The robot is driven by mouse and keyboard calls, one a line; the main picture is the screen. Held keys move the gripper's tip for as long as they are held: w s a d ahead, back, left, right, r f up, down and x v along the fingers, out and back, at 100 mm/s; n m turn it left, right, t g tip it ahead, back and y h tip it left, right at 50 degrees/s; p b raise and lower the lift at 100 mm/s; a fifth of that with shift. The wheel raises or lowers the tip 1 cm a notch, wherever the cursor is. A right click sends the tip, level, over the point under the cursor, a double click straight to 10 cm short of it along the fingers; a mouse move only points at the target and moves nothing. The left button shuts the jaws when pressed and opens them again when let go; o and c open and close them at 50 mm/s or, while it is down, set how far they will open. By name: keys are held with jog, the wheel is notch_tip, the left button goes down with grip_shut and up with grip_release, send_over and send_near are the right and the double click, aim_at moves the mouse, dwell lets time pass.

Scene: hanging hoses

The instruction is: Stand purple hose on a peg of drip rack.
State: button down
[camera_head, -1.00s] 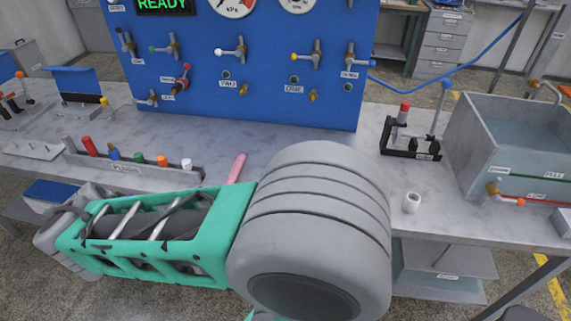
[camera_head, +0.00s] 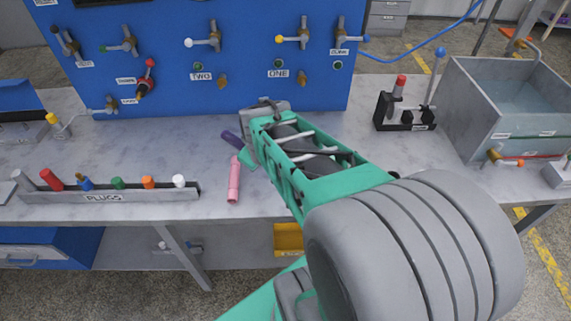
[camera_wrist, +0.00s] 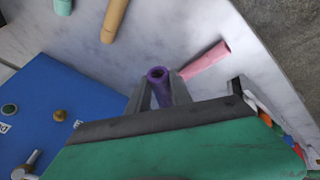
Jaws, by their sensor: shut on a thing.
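The purple hose (camera_head: 231,138) is a short, dark purple tube just above or at the bench top, left of my gripper (camera_head: 243,150) in the head view. In the wrist view my gripper (camera_wrist: 160,92) is shut on the purple hose (camera_wrist: 157,76), whose open round end faces the camera. I cannot pick out the drip rack with certainty. A grey edge (camera_head: 22,182) at the far left may belong to a rack, but it is cut off.
A pink hose (camera_head: 234,182) lies close by on the bench. The wrist view also shows tan (camera_wrist: 115,18) and teal (camera_wrist: 63,6) hoses. A plugs tray (camera_head: 110,196) is at left, the blue valve panel (camera_head: 240,100) behind, a black stand (camera_head: 405,122) and water tank (camera_head: 510,100) at right.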

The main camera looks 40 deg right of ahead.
jog(key=s+d+r+n+y+p, duration=0.1)
jog(key=s+d+r+n+y, duration=0.15)
jog(key=s+d, duration=0.6)
jog(key=s+d+r+n+y+p, duration=0.15)
jog(key=s+d+r+n, duration=0.25)
jog(key=s+d, duration=0.45)
jog(key=shift+n+h, duration=0.25)
jog(key=shift+h, duration=0.05)
jog(key=w+a+f+p, duration=0.1)
jog(key=w+f, duration=0.3)
jog(key=w+f+p, duration=0.1)
jog(key=w+f, duration=0.3)
jog(key=w, duration=0.1)
jog(key=w+a+f+p, duration=0.1)
jog(key=w+f, duration=0.3)
jog(key=w, duration=0.1)
jog(key=shift+w+a+f+p, duration=0.1)
jog(key=shift+a+f+p, duration=0.25)
jog(key=shift+f, duration=0.05)
jog(key=shift+f+t, duration=0.2)
jog(key=shift+t, duration=0.1)
jog(key=shift+f, duration=0.15)
jog(key=shift+f+b, duration=0.3)
jog(key=shift+b, duration=0.25)
jog(key=shift+f, duration=0.2)
